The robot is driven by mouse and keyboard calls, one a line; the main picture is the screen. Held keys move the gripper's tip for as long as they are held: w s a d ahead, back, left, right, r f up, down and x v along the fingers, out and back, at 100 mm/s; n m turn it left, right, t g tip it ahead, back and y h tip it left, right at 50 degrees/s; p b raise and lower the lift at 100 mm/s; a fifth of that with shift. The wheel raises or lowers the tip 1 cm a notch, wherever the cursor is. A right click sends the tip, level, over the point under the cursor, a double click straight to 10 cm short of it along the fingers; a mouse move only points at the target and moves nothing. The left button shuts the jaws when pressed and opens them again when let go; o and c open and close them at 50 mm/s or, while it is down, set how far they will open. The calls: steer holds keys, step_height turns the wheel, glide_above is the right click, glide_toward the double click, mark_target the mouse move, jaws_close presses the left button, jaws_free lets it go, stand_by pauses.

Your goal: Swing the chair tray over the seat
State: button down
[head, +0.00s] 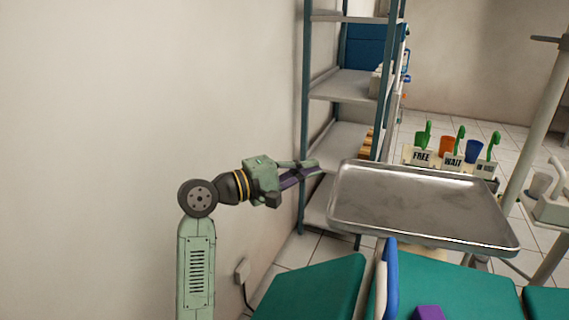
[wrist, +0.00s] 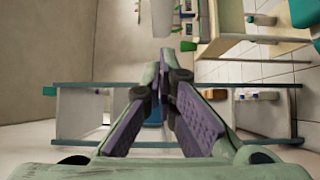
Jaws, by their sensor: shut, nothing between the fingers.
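The chair tray (head: 425,208) is a grey metal rectangle with a raised rim, level and empty, in the middle right of the head view. The teal chair seat (head: 450,290) shows below it in the picture, with a blue armrest (head: 391,280) in front of the tray's near edge. My gripper (head: 318,168) is shut and empty, pointing right, with its tips close to the tray's left far corner. Whether they touch it I cannot tell. The wrist view shows the purple-padded fingers (wrist: 165,62) together with nothing between them.
A metal shelf rack (head: 306,110) stands behind my gripper; it also crosses the wrist view (wrist: 200,86). A counter with FREE and WAIT signs (head: 422,157) and coloured cups stands behind the tray. A pale pole (head: 540,110) rises at the right. A wall is at the left.

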mark_target(342, 173)
steer(key=shift+s+d+p, duration=0.15)
steer(key=shift+s+d, duration=0.05)
steer(key=shift+d, duration=0.45)
steer(key=shift+s+d+p, duration=0.15)
steer(key=shift+s+d, duration=0.05)
steer(key=shift+d, duration=0.45)
steer(key=d+b, duration=0.1)
steer(key=b, duration=0.1)
steer(key=d+m+g+b, duration=0.1)
steer(key=d+b, duration=0.1)
steer(key=d+g+b, duration=0.1)
steer(key=d, duration=0.1)
steer(key=shift+w+f+m+h+b, duration=0.1)
steer(key=shift+f+m+h+b, duration=0.2)
steer(key=shift+h+b, duration=0.1)
steer(key=shift+d+r+g, duration=0.3)
steer(key=shift+d, duration=0.05)
